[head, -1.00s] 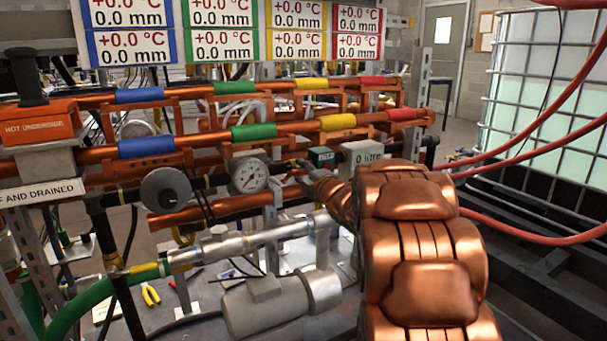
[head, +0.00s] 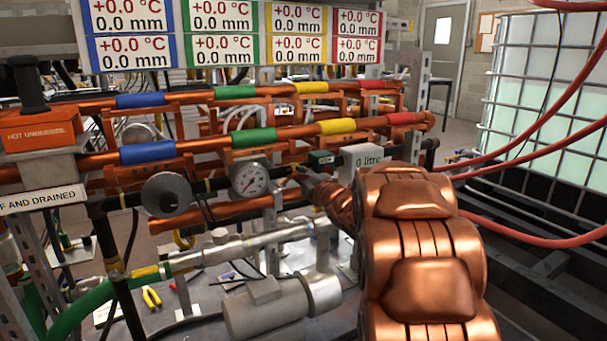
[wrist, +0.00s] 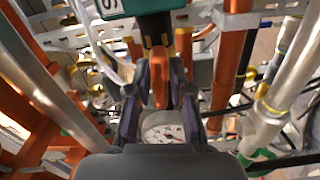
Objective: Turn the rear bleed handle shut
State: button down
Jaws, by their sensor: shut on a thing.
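In the wrist view, my gripper (wrist: 160,68) has its two dark fingers on either side of a small orange handle (wrist: 160,88) and is shut on it. The handle sits below a dark stem with a yellow band, beneath a teal box (wrist: 140,6). I take it for the rear bleed handle, though no label on it shows. In the head view, my copper-coloured arm reaches to the pipes near the green box (head: 321,158), and the fingers and handle are too small or hidden to make out.
Copper pipes with coloured bands run across the rack. Red hoses (head: 530,230) and a white caged tank (head: 555,90) are on the right.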

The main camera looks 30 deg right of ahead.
jog(key=m+p, duration=0.2)
jog(key=p, duration=0.1)
jog(key=shift+r, duration=0.3)
jog(key=m+p, duration=0.5)
jog(key=p, duration=0.2)
jog(key=shift+m, duration=0.4)
jog(key=m+p, duration=0.3)
jog(key=shift+m+p, duration=0.3)
jog(key=shift+p, duration=0.1)
jog(key=m+p, duration=0.2)
jog(key=m, duration=0.1)
jog(key=m+p, duration=0.1)
jog(key=p, duration=0.1)
jog(key=shift+f+m, duration=0.3)
jog(key=shift+m, duration=0.1)
jog(key=c, duration=1.1)
grip_release()
jog(key=shift+c, duration=0.2)
